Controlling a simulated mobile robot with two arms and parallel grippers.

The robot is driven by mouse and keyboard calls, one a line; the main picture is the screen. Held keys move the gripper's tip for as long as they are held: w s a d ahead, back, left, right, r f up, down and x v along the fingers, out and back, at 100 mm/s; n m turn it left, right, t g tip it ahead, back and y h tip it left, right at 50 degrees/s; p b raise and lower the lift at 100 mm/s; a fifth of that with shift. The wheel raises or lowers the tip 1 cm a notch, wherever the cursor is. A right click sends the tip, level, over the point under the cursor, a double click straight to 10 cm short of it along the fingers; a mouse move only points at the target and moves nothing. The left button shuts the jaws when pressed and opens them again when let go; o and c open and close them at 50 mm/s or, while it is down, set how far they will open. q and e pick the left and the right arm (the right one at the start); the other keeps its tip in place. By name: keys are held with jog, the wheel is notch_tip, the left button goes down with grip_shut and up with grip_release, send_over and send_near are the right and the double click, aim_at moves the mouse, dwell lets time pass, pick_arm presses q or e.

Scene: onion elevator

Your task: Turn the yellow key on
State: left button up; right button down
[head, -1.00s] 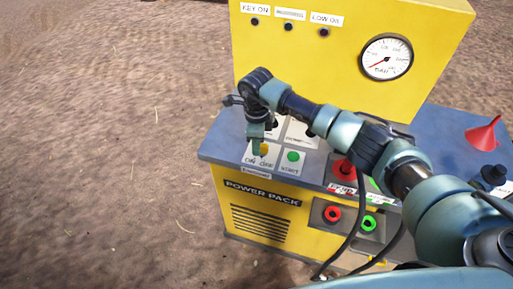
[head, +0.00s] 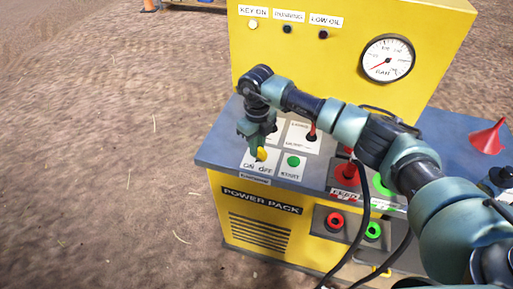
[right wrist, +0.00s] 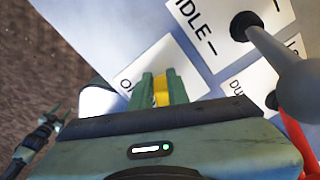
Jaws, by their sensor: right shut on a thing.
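The yellow key (head: 261,154) stands on the ON/OFF plate of the power pack's top, and its body also shows in the right wrist view (right wrist: 161,92). My right gripper (head: 255,149) comes down from above and is shut on the key, with one green finger on each side of it. The KEY ON lamp (head: 253,24) on the yellow panel is lit pale.
A green START button (head: 293,161) sits right of the key. A red-tipped lever (head: 311,134) stands behind it. A gauge (head: 387,60), a red funnel (head: 487,137) and cables are further right. Bare sandy ground (head: 100,150) lies left.

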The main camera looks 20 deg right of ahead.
jog(key=shift+r, duration=0.1)
dwell(0.5)
jog(key=c, duration=1.4)
grip_release()
jog(key=shift+o, duration=0.2)
notch_tip(320, 180, up, 8)
jog(key=shift+f+b, duration=0.1)
jog(key=shift+b, duration=0.8)
